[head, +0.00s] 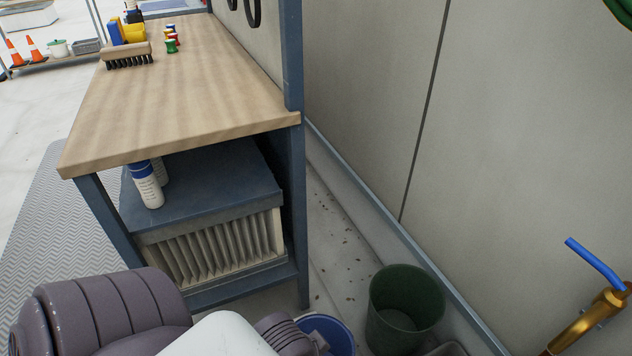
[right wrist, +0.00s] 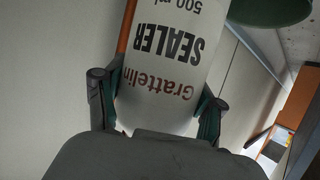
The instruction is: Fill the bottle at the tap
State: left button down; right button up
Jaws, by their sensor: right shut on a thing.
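My right gripper (right wrist: 154,98) is shut on a white bottle (right wrist: 165,75) in the right wrist view, with one finger on each side of it. My left gripper is in neither view, and the right one cannot be made out in the head view.
A dark green bin (head: 405,290) and a blue bucket (head: 330,328) stand on the floor by the wall. The wooden workbench (head: 190,85) is at the left, with a brush (head: 126,54) on top and white bottles (head: 148,186) on its shelf. The wall above the bin is clear.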

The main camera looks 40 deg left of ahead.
notch_tip(320, 180, up, 6)
jog(key=shift+f, duration=0.1)
dwell(0.4)
